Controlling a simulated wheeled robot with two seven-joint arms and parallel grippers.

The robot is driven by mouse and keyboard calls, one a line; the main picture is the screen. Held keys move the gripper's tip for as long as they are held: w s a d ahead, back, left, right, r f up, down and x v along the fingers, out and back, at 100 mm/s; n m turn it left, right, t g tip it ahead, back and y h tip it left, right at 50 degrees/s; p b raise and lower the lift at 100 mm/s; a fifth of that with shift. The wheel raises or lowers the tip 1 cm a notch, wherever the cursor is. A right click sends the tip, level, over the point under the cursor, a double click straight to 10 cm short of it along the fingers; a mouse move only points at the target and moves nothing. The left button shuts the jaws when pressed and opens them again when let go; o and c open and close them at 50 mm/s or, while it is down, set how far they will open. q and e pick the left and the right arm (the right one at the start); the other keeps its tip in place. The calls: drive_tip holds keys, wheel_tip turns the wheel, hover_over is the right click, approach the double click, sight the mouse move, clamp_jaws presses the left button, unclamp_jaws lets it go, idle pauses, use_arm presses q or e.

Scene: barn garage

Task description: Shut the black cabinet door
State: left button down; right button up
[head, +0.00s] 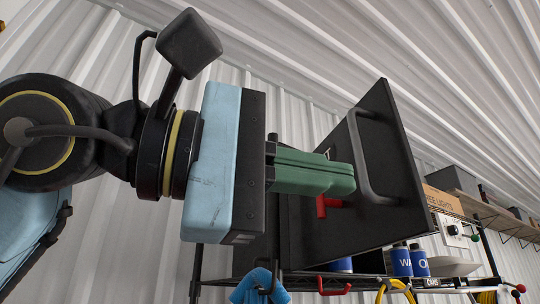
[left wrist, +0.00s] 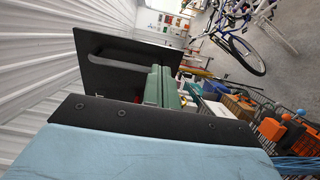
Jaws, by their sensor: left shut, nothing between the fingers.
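The black cabinet door (head: 400,205) stands open at the centre right of the head view, with a dark bar handle (head: 365,150) on its face. The dark cabinet body (head: 293,225) is partly hidden behind my left gripper. My left gripper (head: 352,180) is shut and empty, its green fingers pointing right, with tips overlapping the door near the handle. I cannot tell whether they touch it. In the left wrist view the door (left wrist: 95,75) fills the upper left, beyond the green fingers (left wrist: 160,85). My right gripper is not in view.
A wire shelf with blue cans (head: 402,262) stands below the door. A cardboard box (head: 442,200) is on the right. A red hook (head: 334,287) and a blue cloth (head: 258,288) hang below. Bikes (left wrist: 235,40) and open floor show in the left wrist view.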

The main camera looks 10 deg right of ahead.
sight(408, 190)
use_arm(q)
drive_tip(key=d, duration=0.2)
drive_tip(key=d+p, duration=0.1)
drive_tip(key=d, duration=0.2)
drive_tip(key=shift+w+d+p, duration=0.3)
drive_tip(key=shift+w+p, duration=0.1)
drive_tip(key=shift+d, duration=0.4)
drive_tip(key=shift+w, duration=0.1)
